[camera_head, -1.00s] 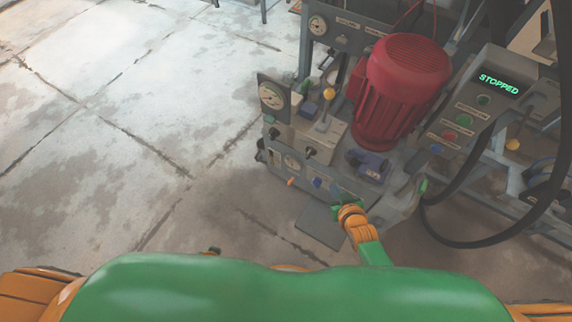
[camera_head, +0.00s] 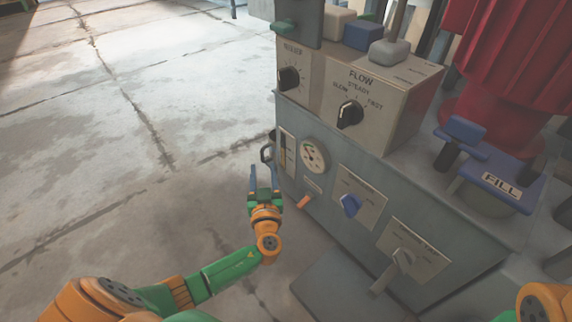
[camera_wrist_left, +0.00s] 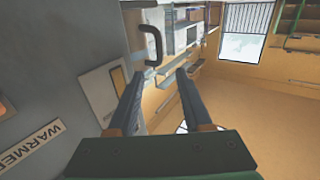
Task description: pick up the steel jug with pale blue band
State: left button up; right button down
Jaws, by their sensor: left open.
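My left gripper (camera_head: 264,174) is open and appears empty, in front of the machine's left corner. In the left wrist view its two fingers (camera_wrist_left: 160,76) point away from the camera, apart, with the machine's grey panel close on their left. In the head view a dark handle (camera_head: 267,150) shows at the machine's corner, just beyond the gripper. My right gripper is out of view.
The grey machine front (camera_head: 330,195) carries a gauge (camera_head: 313,155), a blue knob (camera_head: 350,205) and a flow box (camera_head: 365,105). A blue fill lever (camera_head: 495,182) and a red motor (camera_head: 515,65) stand right. The concrete floor (camera_head: 90,150) at left is clear.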

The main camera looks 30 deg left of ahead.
aim_at(262, 154)
pick_arm(q)
jog(key=b+x, duration=0.1)
jog(key=x, duration=0.1)
jog(key=b+x, duration=0.1)
jog(key=x, duration=0.1)
jog(key=f+b+x, duration=0.1)
jog(key=shift+w+a, duration=0.25)
jog(key=shift+w, duration=0.05)
jog(key=shift+w+r, duration=0.1)
grip_shut()
dwell(0.9)
